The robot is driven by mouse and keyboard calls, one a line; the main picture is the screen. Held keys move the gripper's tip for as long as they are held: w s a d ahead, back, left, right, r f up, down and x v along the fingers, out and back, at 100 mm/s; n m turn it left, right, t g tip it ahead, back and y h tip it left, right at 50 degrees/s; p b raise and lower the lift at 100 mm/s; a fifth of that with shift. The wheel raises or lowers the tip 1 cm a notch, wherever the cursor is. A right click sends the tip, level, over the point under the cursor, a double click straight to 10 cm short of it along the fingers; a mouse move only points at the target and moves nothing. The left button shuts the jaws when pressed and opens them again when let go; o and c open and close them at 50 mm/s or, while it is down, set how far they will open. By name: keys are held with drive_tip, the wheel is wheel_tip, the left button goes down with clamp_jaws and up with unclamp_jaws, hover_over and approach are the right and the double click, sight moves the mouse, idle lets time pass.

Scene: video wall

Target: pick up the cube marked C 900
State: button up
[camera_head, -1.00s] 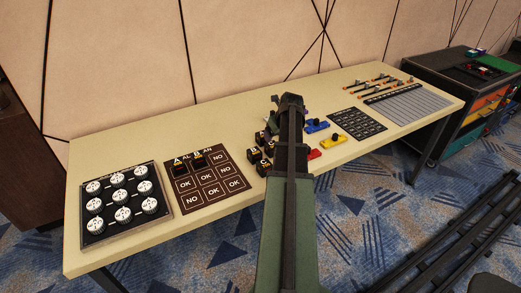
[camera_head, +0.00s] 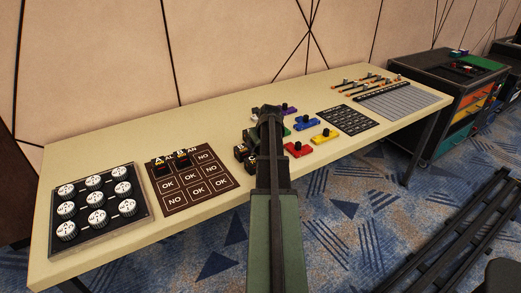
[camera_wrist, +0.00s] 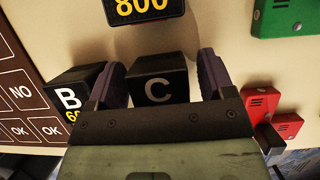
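A black cube with a white C (camera_wrist: 158,80) stands on the table between my gripper's fingers in the wrist view. Its number is hidden by the gripper body. My gripper (camera_wrist: 163,75) is open, with a dark purple finger on each side of the cube and narrow gaps showing. In the head view my arm covers the gripper and most of the cubes. A cube marked B (camera_wrist: 70,92), with part of a yellow number, is just left of the left finger. A cube marked 800 (camera_wrist: 143,10) is beyond the C cube.
Red blocks (camera_wrist: 277,110) and a green block (camera_wrist: 283,15) lie to the right in the wrist view. A brown board (camera_head: 192,180) with OK and NO squares and a dial panel (camera_head: 97,205) are left on the table (camera_head: 125,125). A blue block (camera_head: 306,124) is right of my arm.

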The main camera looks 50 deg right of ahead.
drive_tip(key=c, duration=0.9)
drive_tip(key=shift+r, duration=0.1)
wheel_tip(320, 180, up, 20)
drive_tip(key=p, duration=2)
